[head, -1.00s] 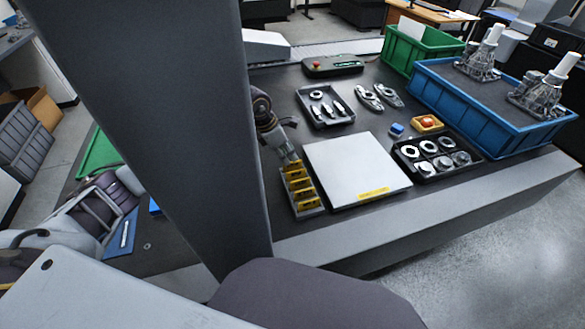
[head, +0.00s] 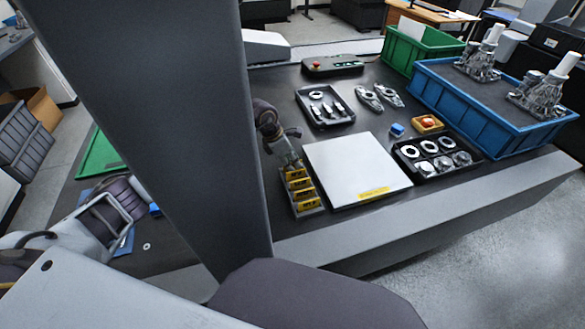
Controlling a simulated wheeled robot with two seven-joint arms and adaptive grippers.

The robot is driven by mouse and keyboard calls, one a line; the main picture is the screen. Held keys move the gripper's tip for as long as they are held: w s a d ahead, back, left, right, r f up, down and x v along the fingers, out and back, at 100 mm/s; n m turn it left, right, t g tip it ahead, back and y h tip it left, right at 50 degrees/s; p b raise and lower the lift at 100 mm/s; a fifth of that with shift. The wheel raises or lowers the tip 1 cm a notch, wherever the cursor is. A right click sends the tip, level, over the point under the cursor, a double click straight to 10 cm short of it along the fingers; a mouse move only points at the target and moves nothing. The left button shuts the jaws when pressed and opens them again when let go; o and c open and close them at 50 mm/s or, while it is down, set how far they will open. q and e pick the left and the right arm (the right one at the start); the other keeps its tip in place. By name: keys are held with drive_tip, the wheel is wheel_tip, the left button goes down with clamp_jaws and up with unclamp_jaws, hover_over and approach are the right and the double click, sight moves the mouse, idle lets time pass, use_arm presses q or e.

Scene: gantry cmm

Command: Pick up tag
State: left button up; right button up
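Several yellow tags with dark print (head: 304,196) stand in a row in a narrow grey rack (head: 312,213), left of a large white plate. My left gripper (head: 291,164) is over the far end of this rack, close to the farthest tag. It is small and points down, and its fingertips do not show clearly, so I cannot tell whether it is open or touches a tag. The middle of my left arm is hidden. My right gripper is not in view.
The white plate (head: 355,165) lies right beside the rack. Beyond are a black tray with parts (head: 325,122), a tray of rings (head: 470,166), a small blue block (head: 397,129), a yellow box with a red top (head: 427,123), a blue crate (head: 490,125) and a green crate (head: 408,58).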

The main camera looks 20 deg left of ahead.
use_arm(q)
clamp_jaws()
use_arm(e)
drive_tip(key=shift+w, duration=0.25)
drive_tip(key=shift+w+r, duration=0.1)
use_arm(q)
drive_tip(key=shift+r, duration=0.1)
drive_tip(key=shift+r, duration=0.4)
wheel_tip(320, 180, up, 8)
drive_tip(key=shift+f, duration=0.2)
drive_tip(key=shift+r+p, duration=0.3)
drive_tip(key=shift+r, duration=0.45)
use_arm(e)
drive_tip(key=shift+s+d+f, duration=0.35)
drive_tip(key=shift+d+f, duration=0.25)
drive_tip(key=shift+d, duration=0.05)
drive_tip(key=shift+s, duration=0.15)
